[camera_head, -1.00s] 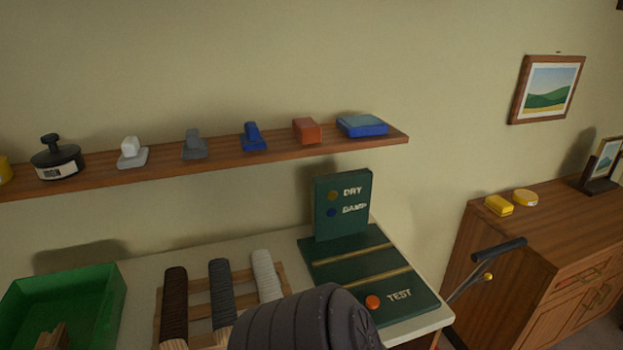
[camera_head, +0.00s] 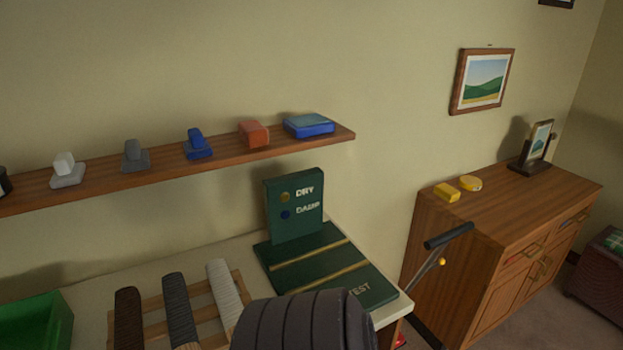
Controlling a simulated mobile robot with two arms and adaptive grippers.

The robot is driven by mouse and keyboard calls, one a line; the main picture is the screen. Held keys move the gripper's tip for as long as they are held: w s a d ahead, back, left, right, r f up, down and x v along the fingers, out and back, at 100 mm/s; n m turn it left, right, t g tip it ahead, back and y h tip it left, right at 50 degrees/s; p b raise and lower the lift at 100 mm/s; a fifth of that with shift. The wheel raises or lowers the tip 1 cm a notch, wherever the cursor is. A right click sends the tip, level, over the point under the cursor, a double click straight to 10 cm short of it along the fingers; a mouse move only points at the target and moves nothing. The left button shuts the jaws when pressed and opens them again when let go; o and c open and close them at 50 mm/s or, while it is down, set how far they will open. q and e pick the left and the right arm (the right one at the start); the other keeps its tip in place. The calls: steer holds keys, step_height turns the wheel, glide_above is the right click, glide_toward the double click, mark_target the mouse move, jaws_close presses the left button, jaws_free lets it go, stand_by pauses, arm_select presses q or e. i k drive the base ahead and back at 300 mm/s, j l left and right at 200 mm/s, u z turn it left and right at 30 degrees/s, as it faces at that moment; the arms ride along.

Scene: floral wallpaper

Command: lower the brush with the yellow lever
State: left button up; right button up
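A small yellow knob (camera_head: 442,262) sits on a thin metal pole with a black handgrip (camera_head: 449,236) at its upper end. The pole leans between the light worktop and the wooden cabinet, right of centre. The yellow knob appears to be the lever's tip; its full shape is too small to tell. The brush and the lower part of this device are hidden or out of frame. Neither of my grippers is in view. A dark ribbed part of my arm covers the bottom centre of the picture.
The light worktop (camera_head: 108,265) holds a green test board (camera_head: 325,262), a rack with three wrapped rollers (camera_head: 180,305) and a green bin (camera_head: 62,330). A wall shelf (camera_head: 108,178) holds small blocks. The wooden cabinet (camera_head: 428,250) stands right of the pole. Some floor (camera_head: 520,315) shows clear at lower right.

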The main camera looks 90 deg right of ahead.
mark_target(441, 262)
steer(key=z, duration=2.55)
